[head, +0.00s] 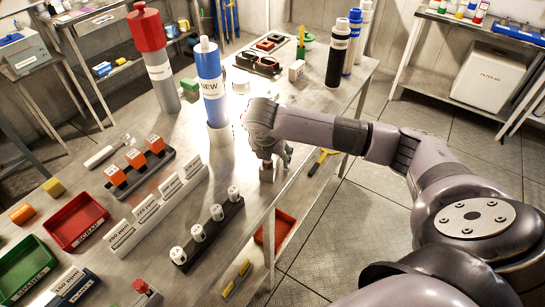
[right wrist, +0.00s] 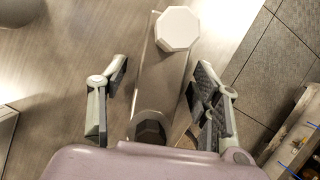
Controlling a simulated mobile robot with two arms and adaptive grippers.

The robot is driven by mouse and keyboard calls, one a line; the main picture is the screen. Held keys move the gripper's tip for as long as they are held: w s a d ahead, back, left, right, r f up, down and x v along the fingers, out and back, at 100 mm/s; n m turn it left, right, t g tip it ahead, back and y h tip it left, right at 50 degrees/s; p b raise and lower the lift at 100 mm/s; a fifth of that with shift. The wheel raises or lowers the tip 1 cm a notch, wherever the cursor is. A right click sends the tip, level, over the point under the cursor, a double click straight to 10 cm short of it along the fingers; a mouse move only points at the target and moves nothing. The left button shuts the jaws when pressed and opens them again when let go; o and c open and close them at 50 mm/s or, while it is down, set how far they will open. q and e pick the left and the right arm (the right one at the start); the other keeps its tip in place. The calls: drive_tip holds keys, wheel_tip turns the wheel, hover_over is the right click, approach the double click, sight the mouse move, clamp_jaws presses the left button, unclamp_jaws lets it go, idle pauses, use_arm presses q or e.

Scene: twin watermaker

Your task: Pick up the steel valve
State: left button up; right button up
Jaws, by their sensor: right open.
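My right gripper (head: 270,158) points down over the right edge of the steel bench in the head view. In the right wrist view its two fingers (right wrist: 160,105) stand apart, one on each side of a grey metal piece (right wrist: 165,80), which looks like the steel valve. This piece has a pale eight-sided top at one end and a dark hexagonal part at the other. I cannot tell whether the fingers touch it. In the head view a small block (head: 266,173) shows just under the fingertips, and the gripper hides most of what is there. My left gripper is not in view.
A blue-and-white cylinder (head: 211,85) and a red-topped grey cylinder (head: 158,65) stand left of the gripper. A black rack with white cylinders (head: 208,233), labelled holders, and red (head: 77,222) and green trays lie nearer. The floor is to the right.

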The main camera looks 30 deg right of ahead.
clamp_jaws()
idle(0.8)
drive_tip(key=shift+w+r, duration=0.1)
drive_tip(key=shift+r, duration=0.05)
